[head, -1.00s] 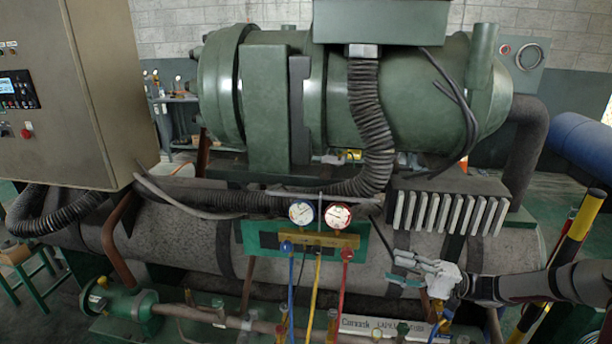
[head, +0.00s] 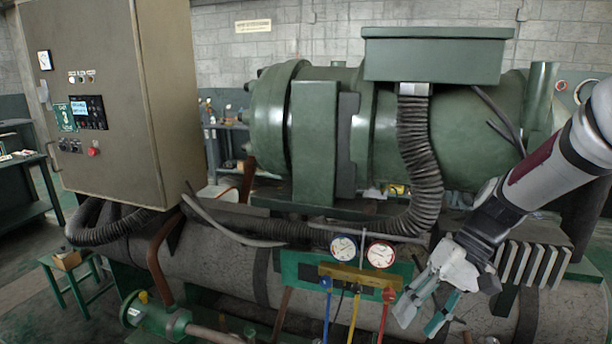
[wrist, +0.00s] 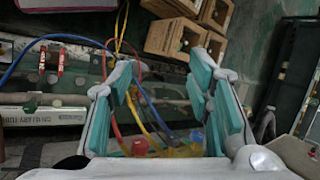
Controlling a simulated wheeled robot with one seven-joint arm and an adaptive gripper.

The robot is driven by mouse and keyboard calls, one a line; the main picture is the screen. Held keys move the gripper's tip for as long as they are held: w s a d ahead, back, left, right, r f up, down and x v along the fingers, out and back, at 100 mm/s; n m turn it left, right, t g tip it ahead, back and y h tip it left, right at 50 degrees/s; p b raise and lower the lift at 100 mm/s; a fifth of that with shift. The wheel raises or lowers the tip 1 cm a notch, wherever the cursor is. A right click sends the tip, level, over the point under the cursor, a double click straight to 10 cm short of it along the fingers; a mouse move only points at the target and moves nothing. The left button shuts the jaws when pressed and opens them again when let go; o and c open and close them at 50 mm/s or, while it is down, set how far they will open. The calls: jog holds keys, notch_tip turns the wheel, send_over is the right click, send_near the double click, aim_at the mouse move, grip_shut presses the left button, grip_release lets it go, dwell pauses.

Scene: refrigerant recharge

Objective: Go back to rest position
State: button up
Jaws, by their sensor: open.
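My gripper (head: 418,318) is open and empty, with teal finger pads, at the lower right of the head view. It is in front of the grey horizontal tank, just right of the manifold gauge set (head: 360,274) with its two round dials. In the wrist view my gripper (wrist: 165,100) has its fingers apart. The blue hose (wrist: 60,45), red hose (wrist: 112,120) and yellow hose (wrist: 125,50) show behind and between the fingers. A red knob (wrist: 140,146) and a blue knob (wrist: 196,136) show near the finger bases.
A tan control cabinet (head: 110,100) stands at left. The green compressor (head: 320,130) sits above the tank, with a ribbed black conduit (head: 420,150) in front. Wooden crates (wrist: 175,38) lie on the floor in the wrist view. A small green stool (head: 75,280) stands at lower left.

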jog(key=s+a+r+t+h, duration=0.1)
jog(key=s+r+t+h, duration=0.5)
jog(key=s+r, duration=0.8)
jog(key=shift+s+t+h, duration=0.3)
jog(key=shift+s+t, duration=0.3)
jog(key=shift+t, duration=0.5)
jog(key=shift+w+a+r, duration=0.1)
dwell(0.3)
